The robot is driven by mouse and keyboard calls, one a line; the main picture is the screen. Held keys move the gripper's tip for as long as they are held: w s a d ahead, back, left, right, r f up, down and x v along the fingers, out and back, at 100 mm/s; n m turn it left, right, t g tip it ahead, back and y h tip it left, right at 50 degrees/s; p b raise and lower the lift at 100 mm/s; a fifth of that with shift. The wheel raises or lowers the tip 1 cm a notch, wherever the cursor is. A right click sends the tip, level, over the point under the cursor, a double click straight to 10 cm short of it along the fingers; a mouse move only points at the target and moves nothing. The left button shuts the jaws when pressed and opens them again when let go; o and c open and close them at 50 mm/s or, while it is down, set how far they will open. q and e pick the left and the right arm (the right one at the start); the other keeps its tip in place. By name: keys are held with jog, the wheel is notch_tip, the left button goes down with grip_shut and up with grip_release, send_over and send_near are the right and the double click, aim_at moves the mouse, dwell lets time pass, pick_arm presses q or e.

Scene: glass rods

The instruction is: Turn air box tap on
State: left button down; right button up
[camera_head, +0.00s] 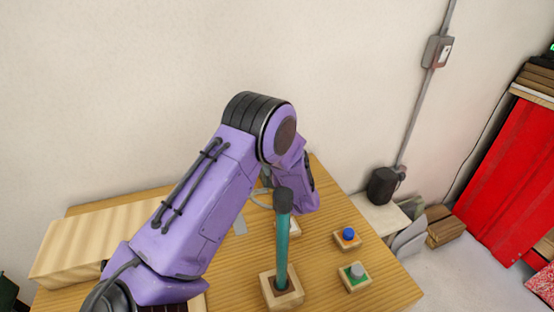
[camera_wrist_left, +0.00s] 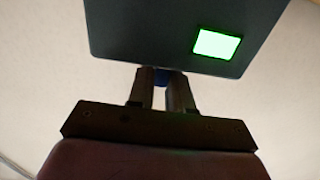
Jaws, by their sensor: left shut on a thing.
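In the left wrist view a dark grey box (camera_wrist_left: 150,35) with a bright lit green panel (camera_wrist_left: 217,44) fills the upper part. In the head view my purple left arm hides the left gripper and the box. My right gripper is in neither view.
A wooden table (camera_head: 395,290) holds a teal rod (camera_head: 282,245) upright in a wooden block. Wooden blocks with a blue button (camera_head: 348,234) and a grey button (camera_head: 357,271) sit to its right. A long pale wooden box (camera_head: 85,240) lies at left.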

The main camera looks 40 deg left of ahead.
pick_arm(q)
jog(key=shift+r, duration=0.15)
jog(key=c, duration=1.1)
grip_release()
jog(key=p+v, duration=0.3)
jog(key=v, duration=0.7)
jog(key=shift+d, duration=0.25)
jog(key=shift+a, duration=0.1)
